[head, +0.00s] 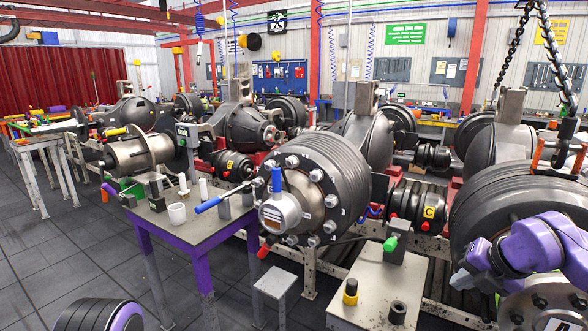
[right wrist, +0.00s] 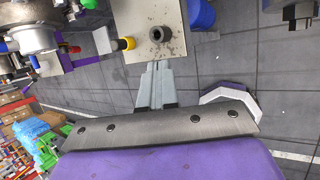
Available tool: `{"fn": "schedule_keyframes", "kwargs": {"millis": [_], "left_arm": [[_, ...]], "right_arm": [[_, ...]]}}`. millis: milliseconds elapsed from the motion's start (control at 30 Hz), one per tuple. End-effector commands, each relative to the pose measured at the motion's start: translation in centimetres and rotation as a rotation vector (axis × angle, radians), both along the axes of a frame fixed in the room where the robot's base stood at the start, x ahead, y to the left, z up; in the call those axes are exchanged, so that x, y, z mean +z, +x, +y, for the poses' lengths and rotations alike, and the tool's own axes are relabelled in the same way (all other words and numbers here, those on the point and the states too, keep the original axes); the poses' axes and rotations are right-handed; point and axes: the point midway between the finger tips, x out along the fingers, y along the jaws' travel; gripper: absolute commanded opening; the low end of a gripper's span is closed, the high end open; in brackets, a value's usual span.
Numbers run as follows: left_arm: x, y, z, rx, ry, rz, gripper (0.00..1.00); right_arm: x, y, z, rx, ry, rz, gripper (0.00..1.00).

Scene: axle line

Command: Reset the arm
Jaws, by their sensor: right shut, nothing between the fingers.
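My right arm (head: 535,245), purple, comes in from the right edge in the head view. Its grey gripper (head: 461,283) points to the left and down, in front of the big ribbed drum at the right. In the right wrist view, the two grey fingers (right wrist: 157,68) lie together, shut with nothing between them. Their tips show against the edge of a pale bench top, close to a dark round socket (right wrist: 157,34); I cannot tell the height gap. My left gripper is not in view.
A pale stand (head: 378,282) holds a yellow-ringed black part (head: 350,291) and a dark socket (head: 397,312). A hub with a blue-handled tool (head: 277,180) stands left of it. A purple-legged table (head: 180,228) carries white cups. Dark floor (head: 50,250) is open at left.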

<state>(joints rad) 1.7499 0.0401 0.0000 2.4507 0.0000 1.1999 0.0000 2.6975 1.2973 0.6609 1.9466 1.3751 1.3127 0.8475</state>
Motion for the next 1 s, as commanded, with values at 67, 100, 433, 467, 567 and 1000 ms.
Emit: {"fn": "schedule_keyframes", "kwargs": {"millis": [67, 100, 433, 467, 567, 1000], "left_arm": [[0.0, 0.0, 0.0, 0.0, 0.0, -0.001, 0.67], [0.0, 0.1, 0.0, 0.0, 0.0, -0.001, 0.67], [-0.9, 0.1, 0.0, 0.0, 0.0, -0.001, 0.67], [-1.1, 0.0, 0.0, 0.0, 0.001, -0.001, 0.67], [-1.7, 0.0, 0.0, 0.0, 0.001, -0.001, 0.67], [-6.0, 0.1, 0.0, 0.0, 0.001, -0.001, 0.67]], "right_arm": [[-0.1, 0.2, -0.5, 0.054, -0.08, -0.036, 0.0], [-0.4, 0.3, -0.8, 0.086, -0.127, -0.052, 0.0], [-7.6, 0.8, -0.2, 0.583, -0.81, -0.052, 0.0], [-8.9, 0.6, 0.0, 0.651, -0.883, -0.037, 0.0], [-13.4, -0.2, 1.0, 0.905, -1.11, 0.018, 0.0], [-40.4, -20.6, 5.4, 2.63, -1.543, 0.156, 0.0]]}}
